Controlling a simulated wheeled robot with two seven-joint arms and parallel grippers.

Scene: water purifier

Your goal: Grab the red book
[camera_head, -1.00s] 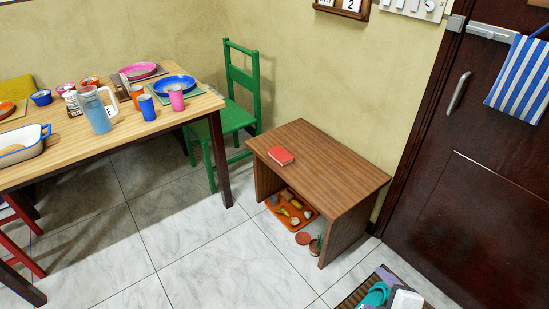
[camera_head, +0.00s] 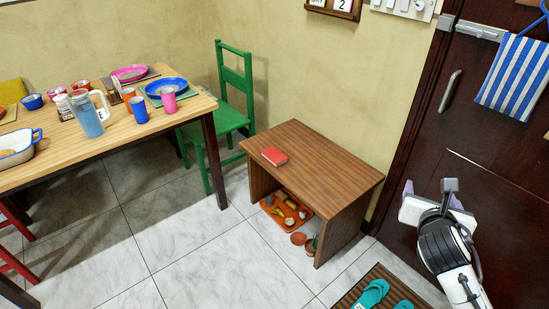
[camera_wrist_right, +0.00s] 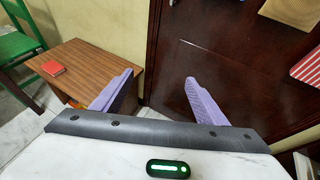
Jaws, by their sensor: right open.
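The red book (camera_head: 274,156) lies flat on top of the low brown wooden table (camera_head: 325,165), near its left side. It also shows in the right wrist view (camera_wrist_right: 53,68), at the upper left. My right gripper (camera_head: 431,196) is raised in front of the dark door, to the right of the low table and apart from the book. In the right wrist view its two purple fingers (camera_wrist_right: 152,92) are spread wide with nothing between them. My left gripper is not in view.
A dining table (camera_head: 110,120) with dishes and cups stands at left, and a green chair (camera_head: 222,115) is beside it. An orange tray (camera_head: 287,211) with small items sits under the low table. A mat (camera_head: 375,285) with teal slippers lies at the front right.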

